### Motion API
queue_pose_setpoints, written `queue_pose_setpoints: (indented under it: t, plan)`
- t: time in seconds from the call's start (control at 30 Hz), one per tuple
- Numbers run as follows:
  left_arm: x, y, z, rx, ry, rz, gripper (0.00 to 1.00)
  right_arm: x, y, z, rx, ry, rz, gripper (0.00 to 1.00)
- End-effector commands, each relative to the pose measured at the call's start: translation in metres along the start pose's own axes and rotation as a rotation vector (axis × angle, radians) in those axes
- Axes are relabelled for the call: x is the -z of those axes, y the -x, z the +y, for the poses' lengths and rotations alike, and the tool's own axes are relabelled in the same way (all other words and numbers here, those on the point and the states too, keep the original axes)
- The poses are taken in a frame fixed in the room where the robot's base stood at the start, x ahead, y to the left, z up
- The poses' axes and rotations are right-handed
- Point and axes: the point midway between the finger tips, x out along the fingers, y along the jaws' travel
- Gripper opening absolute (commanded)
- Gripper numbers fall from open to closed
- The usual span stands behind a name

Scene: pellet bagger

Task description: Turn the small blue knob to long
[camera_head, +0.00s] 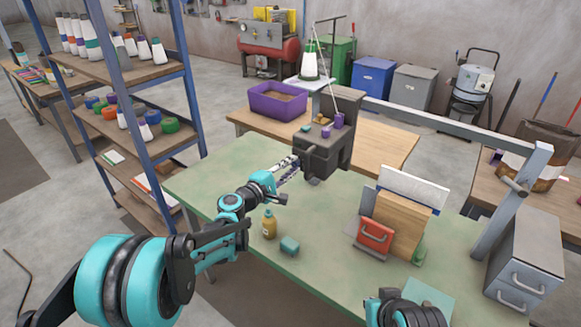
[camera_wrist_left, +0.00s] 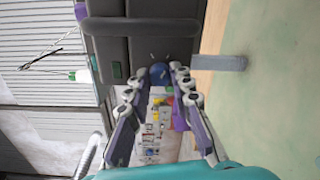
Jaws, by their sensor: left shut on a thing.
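The dark grey machine (camera_head: 325,150) stands on the green bench top. It also fills the top of the left wrist view (camera_wrist_left: 140,50). The small blue knob (camera_wrist_left: 159,73) is on its face, with small marks beside it. My left gripper (camera_head: 291,168) reaches the machine's front. In the left wrist view its fingertips (camera_wrist_left: 157,82) lie on both sides of the knob, shut on it. The pointer setting is too small to read. The knob is hidden in the head view. Only a part of my right arm shows at the bottom edge; its gripper is out of sight.
A red box (camera_head: 375,235) and a wooden holder (camera_head: 402,222) stand to the right. A purple bin (camera_head: 277,105) is behind the machine.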

Motion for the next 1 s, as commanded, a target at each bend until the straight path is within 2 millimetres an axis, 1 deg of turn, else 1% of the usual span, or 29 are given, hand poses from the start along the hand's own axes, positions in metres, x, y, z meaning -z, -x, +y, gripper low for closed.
queue_pose_setpoints:
  t: [0.27,0.3,0.37,0.4,0.67,0.77,0.87,1.0]
  plan:
    - [0.0,0.0,-0.001,0.001,-0.002,0.0,0.0,0.0,0.0,0.0,0.0,0.0,0.0,0.0]
    - [0.0,0.0,-0.001,0.001,-0.002,-0.001,0.24,0.0,0.0,0.0,0.0,0.0,0.0,0.0]
    - [0.0,0.0,-0.001,0.001,-0.002,-0.001,0.4,0.0,0.0,0.0,0.0,0.0,0.0,0.0]
    - [0.0,0.0,-0.001,0.001,-0.002,-0.001,0.43,0.0,0.0,0.0,0.0,0.0,0.0,0.0]
    - [0.0,0.0,0.0,0.0,-0.001,0.0,0.43,0.0,0.0,0.0,0.0,0.0,0.0,0.0]
    - [0.0,0.006,0.0,0.0,-0.001,0.0,0.43,0.0,0.0,0.0,0.0,0.0,0.0,0.0]
    - [0.001,0.019,0.0,0.0,0.0,0.002,0.43,0.0,0.0,0.0,0.0,0.0,0.0,0.0]
    - [0.001,0.05,0.0,-0.001,0.0,0.003,0.43,0.0,0.0,0.0,0.0,0.0,0.0,0.0]
